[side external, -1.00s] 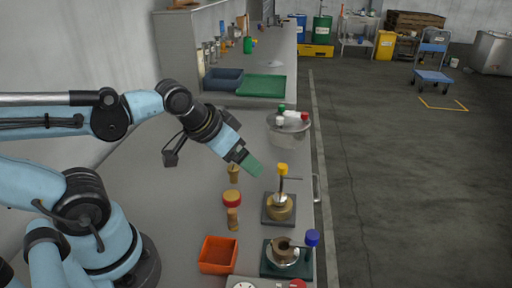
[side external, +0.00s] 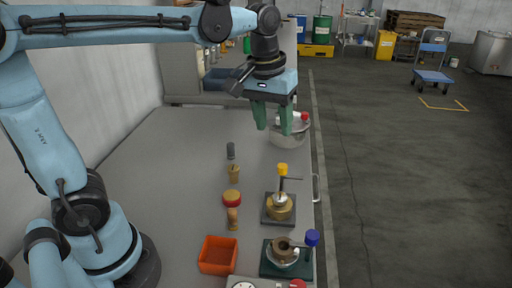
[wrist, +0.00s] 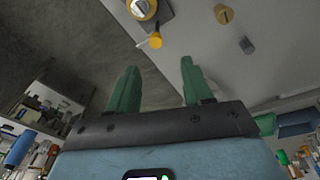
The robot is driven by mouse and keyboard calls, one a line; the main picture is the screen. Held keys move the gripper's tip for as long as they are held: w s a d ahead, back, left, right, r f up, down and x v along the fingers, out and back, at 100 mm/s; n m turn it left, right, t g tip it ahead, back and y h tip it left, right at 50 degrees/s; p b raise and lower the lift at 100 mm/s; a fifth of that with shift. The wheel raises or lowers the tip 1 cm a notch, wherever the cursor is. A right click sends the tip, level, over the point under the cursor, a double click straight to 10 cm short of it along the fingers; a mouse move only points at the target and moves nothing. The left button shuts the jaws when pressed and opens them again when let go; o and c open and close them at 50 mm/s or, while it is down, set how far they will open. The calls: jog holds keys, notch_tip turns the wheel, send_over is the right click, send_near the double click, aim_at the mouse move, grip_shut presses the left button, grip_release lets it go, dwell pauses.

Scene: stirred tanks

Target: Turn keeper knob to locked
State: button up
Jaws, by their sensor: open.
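A stirred-tank unit with a brass body (side external: 280,207) stands on a dark square base, with a yellow knob (side external: 283,169) above it. Nearer the camera, another unit with a brass collar (side external: 284,251) sits on a green base, with a blue knob (side external: 312,238) at its right. I cannot tell which knob is the keeper knob or how it is set.
An orange bin (side external: 218,254), a red-topped piece (side external: 232,198), a brass piece (side external: 235,173) and a grey-topped piece (side external: 231,151) stand to the left. The bench's left middle is clear.

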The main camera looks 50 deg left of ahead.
aim_at(282, 166)
jog(key=shift+n+g, duration=0.8)
jog(key=shift+g, duration=0.1)
jog(key=w+f, duration=0.1)
jog(key=f, duration=0.6)
jog(key=w+f, duration=0.1)
jog(key=f, duration=0.3)
jog(key=shift+w+d+f, duration=0.15)
jog(key=shift+w+d, duration=0.2)
jog(key=shift+d, duration=0.05)
jog(key=shift+c, duration=0.4)
grip_shut()
